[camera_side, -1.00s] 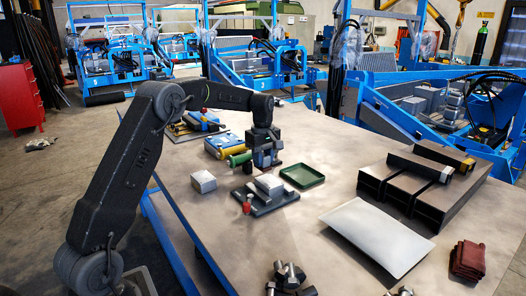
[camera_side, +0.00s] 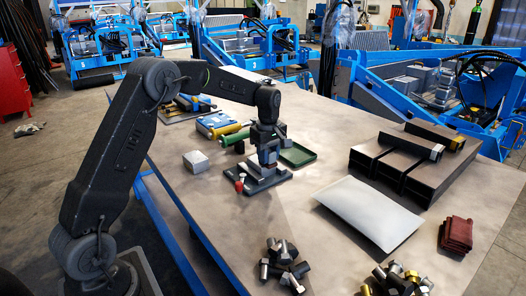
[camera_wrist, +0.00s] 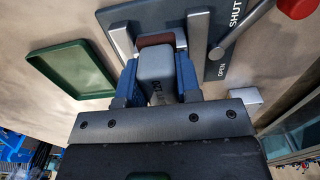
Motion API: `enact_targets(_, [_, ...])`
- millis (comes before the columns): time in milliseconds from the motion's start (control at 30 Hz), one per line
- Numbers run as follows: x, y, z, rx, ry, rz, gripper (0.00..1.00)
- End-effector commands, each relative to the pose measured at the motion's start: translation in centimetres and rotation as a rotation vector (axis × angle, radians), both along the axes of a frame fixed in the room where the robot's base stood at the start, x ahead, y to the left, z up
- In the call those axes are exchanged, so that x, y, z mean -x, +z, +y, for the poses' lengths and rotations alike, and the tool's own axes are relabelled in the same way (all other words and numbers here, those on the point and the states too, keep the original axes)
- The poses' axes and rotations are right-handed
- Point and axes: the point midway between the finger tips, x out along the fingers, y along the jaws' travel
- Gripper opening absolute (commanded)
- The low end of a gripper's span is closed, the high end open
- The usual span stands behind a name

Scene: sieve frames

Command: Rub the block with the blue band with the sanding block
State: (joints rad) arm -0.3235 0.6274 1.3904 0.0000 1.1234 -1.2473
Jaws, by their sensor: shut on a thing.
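My gripper (camera_wrist: 160,85) is shut on a grey sanding block (camera_wrist: 155,68) marked "120". A reddish-brown face (camera_wrist: 156,40) shows at its far end, apparently its abrasive side. In the side view my gripper (camera_side: 267,155) points down over a dark clamp fixture (camera_side: 265,183). The fixture's plate (camera_wrist: 117,20) and its lever also show in the wrist view, with two grey bars either side of the sanding block. The workpiece in the fixture is hidden under the sanding block, so I cannot tell contact. No blue band is visible.
A green tray (camera_side: 297,156) lies right of the fixture, and a loose silver block (camera_side: 195,161) left of it. The fixture's red-knobbed lever (camera_wrist: 297,7) sticks up beside my gripper. Bolts (camera_side: 283,262) and a pale sheet (camera_side: 368,213) lie on open table.

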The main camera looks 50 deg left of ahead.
Motion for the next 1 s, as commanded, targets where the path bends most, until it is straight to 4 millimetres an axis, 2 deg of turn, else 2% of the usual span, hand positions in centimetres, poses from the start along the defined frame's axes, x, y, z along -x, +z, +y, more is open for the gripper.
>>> enact_targets(767, [0.1,-0.1,7.0,0.001,0.002,0.003,0.09])
enact_targets(833, [0.0,0.8,6.9,-0.001,0.000,-0.001,0.09])
enact_targets(900, [0.0,2.6,6.8,-0.002,0.000,-0.004,0.09])
enact_targets(1000, [0.0,3.2,6.8,0.000,0.000,0.000,0.09])
